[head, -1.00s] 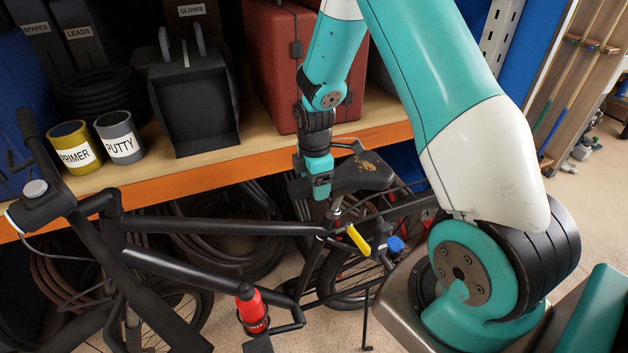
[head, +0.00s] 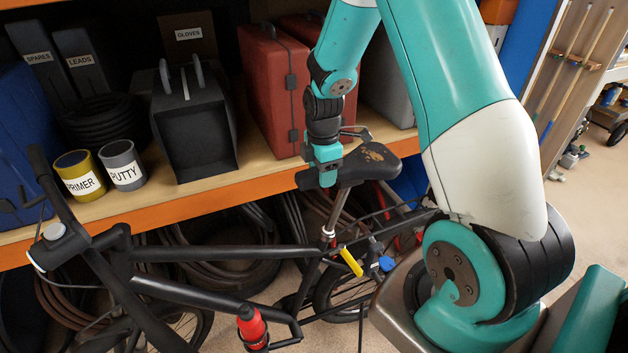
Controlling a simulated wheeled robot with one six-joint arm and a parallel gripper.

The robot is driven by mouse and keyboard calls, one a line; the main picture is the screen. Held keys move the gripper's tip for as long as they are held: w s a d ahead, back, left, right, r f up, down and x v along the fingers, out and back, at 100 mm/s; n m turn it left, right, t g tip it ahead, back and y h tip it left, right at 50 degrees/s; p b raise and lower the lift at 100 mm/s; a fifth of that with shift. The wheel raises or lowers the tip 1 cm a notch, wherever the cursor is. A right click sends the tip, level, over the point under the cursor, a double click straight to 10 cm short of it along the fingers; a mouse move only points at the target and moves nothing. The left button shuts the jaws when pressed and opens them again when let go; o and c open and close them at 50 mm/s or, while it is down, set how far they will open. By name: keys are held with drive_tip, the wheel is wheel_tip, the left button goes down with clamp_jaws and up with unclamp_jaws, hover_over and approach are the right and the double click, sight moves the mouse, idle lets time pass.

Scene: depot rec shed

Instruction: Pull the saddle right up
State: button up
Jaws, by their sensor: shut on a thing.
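The black saddle (head: 370,160) with a tan worn patch sits on a silver seatpost (head: 337,211) of a black bicycle (head: 215,254). A good length of bare post shows between the saddle and the frame. My gripper (head: 327,178) is shut on the saddle at its front part, reaching down from above. The fingertips are partly hidden against the saddle. A yellow lever (head: 350,262) sticks out at the top of the seat tube, beside a blue piece (head: 387,263).
A wooden shelf with an orange edge (head: 190,207) runs close behind the bicycle. On it stand a primer tin (head: 80,177), a putty tin (head: 122,166), a black scuttle (head: 195,130) and a red case (head: 268,90). A red bottle (head: 251,325) is on the frame.

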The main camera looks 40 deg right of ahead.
drive_tip(key=shift+w+d+r, duration=0.15)
drive_tip(key=shift+w+r, duration=0.05)
drive_tip(key=shift+r, duration=0.2)
drive_tip(key=o, duration=1.1)
drive_tip(key=shift+s, duration=0.1)
drive_tip(key=shift+o, duration=0.9)
wheel_tip(320, 180, up, 17)
drive_tip(key=b, duration=0.2)
drive_tip(key=shift+r, duration=0.2)
drive_tip(key=shift+s, duration=0.1)
drive_tip(key=s+a+m+y, duration=0.2)
drive_tip(key=s+a+m, duration=0.2)
drive_tip(key=s+a, duration=0.6)
drive_tip(key=s+a+m+y, duration=0.2)
drive_tip(key=s+a+m, duration=0.1)
drive_tip(key=s+a, duration=0.8)
drive_tip(key=a+r, duration=0.1)
drive_tip(key=a, duration=0.4)
drive_tip(key=shift+s+m, duration=0.15)
drive_tip(key=shift+m, duration=0.25)
